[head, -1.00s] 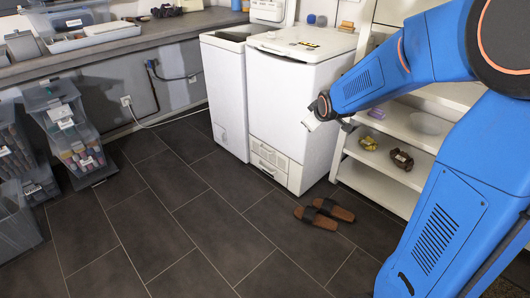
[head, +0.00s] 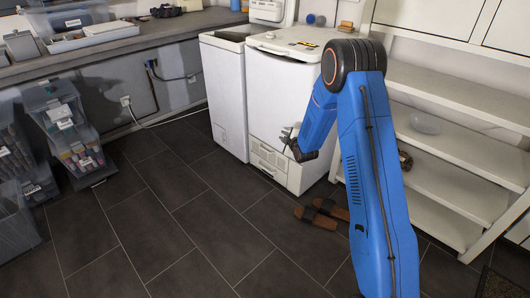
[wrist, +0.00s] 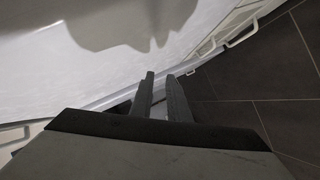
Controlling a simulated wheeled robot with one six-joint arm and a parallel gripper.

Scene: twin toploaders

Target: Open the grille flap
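The grille flap (head: 266,157) is a slotted white panel low on the front of the right toploader (head: 280,90). It looks closed in the head view, with its right part partly behind my arm. My gripper (head: 286,132) is in front of the toploader's lower front, just above the flap. In the wrist view my gripper (wrist: 159,84) has its two dark fingers apart with nothing between them. The white front (wrist: 60,60) fills the upper left there and carries the gripper's shadow. I cannot tell whether the fingers touch the front.
A second toploader (head: 225,95) stands close on the left. White shelves (head: 440,170) stand at the right. Clear bins (head: 65,120) are at the left. The middle floor is free.

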